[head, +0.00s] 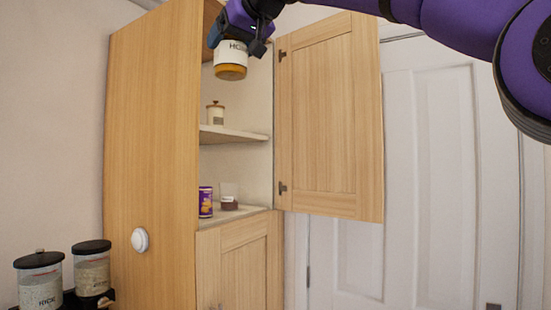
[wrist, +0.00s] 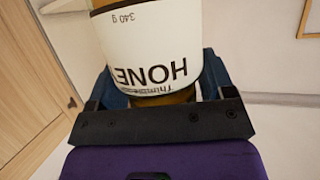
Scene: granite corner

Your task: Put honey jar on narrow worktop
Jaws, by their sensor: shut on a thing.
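The honey jar (head: 230,58) has a white label with dark lettering and amber contents below it. My gripper (head: 240,38) is shut on the jar and holds it up in the air, in front of the upper part of the open wooden cupboard. In the wrist view the jar (wrist: 148,55) fills the upper middle, its label reading upside down. The gripper's blue fingers (wrist: 155,90) stand on both sides of it. I cannot make out the narrow worktop in either view.
The wooden cupboard (head: 150,120) has its door (head: 330,120) swung open to the right. Its shelves hold a small lidded jar (head: 215,113), a purple tin (head: 205,202) and a low brown item (head: 230,206). Dispensers (head: 40,285) stand at lower left. A white door (head: 430,190) is at right.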

